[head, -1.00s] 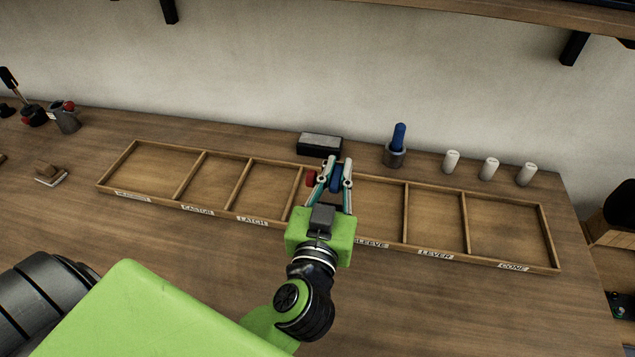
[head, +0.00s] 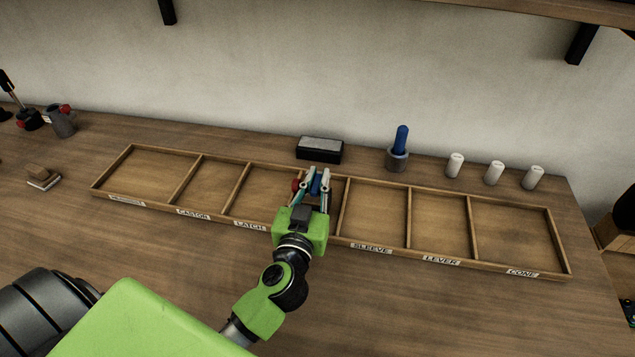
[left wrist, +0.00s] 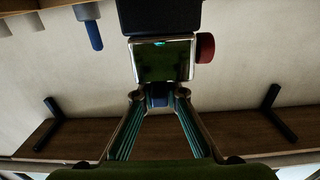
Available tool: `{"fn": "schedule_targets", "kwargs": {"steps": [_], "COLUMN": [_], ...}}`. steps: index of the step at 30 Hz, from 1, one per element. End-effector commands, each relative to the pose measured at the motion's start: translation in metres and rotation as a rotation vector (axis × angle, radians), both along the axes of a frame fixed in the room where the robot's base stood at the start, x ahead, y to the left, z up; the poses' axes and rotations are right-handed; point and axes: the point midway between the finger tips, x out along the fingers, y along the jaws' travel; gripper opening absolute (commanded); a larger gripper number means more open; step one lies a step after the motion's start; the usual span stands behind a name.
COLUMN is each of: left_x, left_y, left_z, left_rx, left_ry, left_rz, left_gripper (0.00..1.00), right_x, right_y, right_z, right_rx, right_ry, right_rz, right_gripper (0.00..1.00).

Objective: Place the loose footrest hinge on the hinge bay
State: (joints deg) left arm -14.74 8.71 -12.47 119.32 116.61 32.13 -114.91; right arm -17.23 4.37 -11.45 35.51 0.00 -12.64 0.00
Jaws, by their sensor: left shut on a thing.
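My left gripper (head: 318,180) is shut on a part with a blue piece (head: 316,186) and a red knob (head: 295,185), likely the loose hinge. In the left wrist view a shiny square plate (left wrist: 162,60) and the red knob (left wrist: 205,47) show beyond the fingertips, with blue (left wrist: 157,95) between the fingers. The gripper is over the wooden tray (head: 375,181), around the compartment between LATCH and SLEEVE. Its front label is hidden by my arm. The far-left label (head: 127,201) is too blurred to read, so I cannot tell which bay is the hinge's. My right gripper is out of view.
A black box with a grey top (head: 320,150) stands just behind the tray. A blue-handled tool in a grey cup (head: 398,158) and white cylinders (head: 494,173) stand to its right. The visible tray compartments look empty. The tabletop in front is mostly clear.

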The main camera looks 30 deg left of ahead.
Motion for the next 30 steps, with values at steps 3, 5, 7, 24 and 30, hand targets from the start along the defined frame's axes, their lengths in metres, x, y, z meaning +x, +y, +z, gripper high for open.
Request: {"fn": "schedule_targets", "kwargs": {"steps": [3,5,7,24,30], "left_x": [0.0,0.0,0.0,0.0,-0.025], "left_y": [0.0,0.0,0.0,0.0,-0.007], "left_z": [0.003,0.003,0.003,0.0,-0.001], "left_rx": [0.001,0.001,0.002,-0.001,0.001], "left_ry": [-0.006,-0.006,-0.006,-0.001,0.002], "left_rz": [0.0,0.0,0.0,0.001,-0.001], "left_gripper": [0.0,0.0,0.0,0.28,0.28], "right_x": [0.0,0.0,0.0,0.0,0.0], "right_y": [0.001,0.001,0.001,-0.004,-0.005], "right_z": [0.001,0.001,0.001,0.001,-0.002], "right_rx": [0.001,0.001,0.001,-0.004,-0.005], "right_ry": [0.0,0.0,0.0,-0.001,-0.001], "right_rz": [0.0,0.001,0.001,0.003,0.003], "right_gripper": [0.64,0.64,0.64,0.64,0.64]}}
